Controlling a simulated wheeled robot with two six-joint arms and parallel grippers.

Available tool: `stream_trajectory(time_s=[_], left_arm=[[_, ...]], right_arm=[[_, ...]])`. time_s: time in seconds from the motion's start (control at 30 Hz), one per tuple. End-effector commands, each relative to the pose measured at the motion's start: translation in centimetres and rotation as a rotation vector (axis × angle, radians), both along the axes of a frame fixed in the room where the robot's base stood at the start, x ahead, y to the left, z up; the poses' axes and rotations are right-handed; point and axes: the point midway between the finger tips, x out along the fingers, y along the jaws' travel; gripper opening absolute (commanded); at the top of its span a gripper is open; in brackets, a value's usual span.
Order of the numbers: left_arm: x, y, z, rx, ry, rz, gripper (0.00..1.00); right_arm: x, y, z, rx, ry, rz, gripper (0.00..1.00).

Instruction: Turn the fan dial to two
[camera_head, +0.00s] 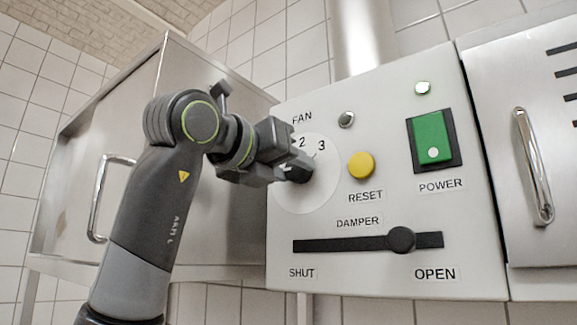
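The fan dial (309,194) is a white disc under the label FAN on the left of the pale control panel. The numbers 2 and 3 show on its upper part; its left side is hidden behind my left gripper. A dark knob (299,173) sits at its middle, partly covered, and a short thin mark near it points up toward the 3. My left gripper (284,160) comes in from the left with its fingertips at the knob. I cannot tell whether the fingers are closed on it. My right gripper is not in view.
Below is a DAMPER slider (401,240), nearer OPEN. Steel cabinets with handles (533,167) flank the panel.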

Motion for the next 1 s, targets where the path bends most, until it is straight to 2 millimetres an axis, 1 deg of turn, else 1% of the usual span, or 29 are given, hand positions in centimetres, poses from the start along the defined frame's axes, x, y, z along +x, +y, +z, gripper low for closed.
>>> stream_trajectory(time_s=[0.07,0.27,0.47,0.67,1.0], left_arm=[[0.01,0.02,0.02,0.000,0.000,0.001,0.15],[0.00,0.03,0.02,0.012,-0.009,0.001,0.15],[0.01,0.05,-0.02,0.071,-0.052,0.001,0.15],[0.05,0.08,-0.05,0.189,-0.137,0.001,0.15],[0.04,0.10,0.02,0.449,-0.326,0.001,0.15]], right_arm=[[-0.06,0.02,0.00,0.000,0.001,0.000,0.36],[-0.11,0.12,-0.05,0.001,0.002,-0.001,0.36],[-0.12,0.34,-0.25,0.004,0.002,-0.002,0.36],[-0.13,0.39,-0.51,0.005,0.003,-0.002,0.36],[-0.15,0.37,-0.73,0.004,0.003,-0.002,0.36]])
